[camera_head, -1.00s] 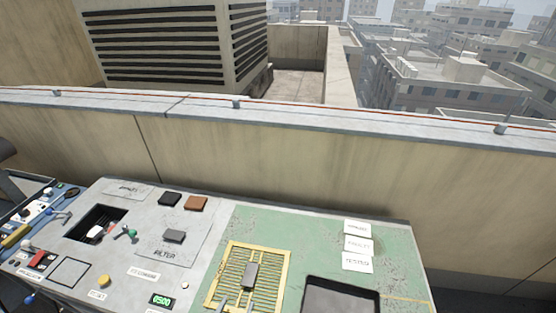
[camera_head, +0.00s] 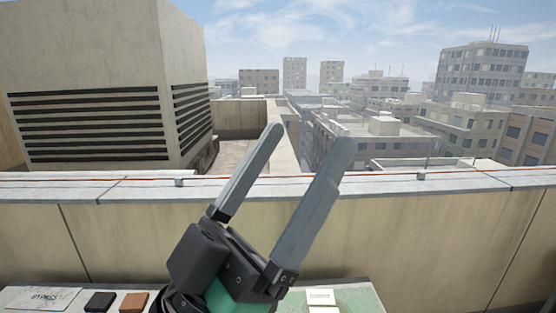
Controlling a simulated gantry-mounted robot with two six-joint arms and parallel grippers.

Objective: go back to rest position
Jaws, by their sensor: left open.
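My left gripper (camera_head: 302,155) is raised in the middle of the view, above the bench and in front of the parapet. Its two long grey fingers point up and stand apart, with nothing between them. Its dark body hides part of the bench and wall. My right gripper is out of the view.
The bench's back edge shows at the bottom, with a black block (camera_head: 100,301), a brown block (camera_head: 134,301) and a white label (camera_head: 321,297). A concrete parapet (camera_head: 420,225) runs behind it. A large louvred condenser (camera_head: 90,85) stands beyond at the left.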

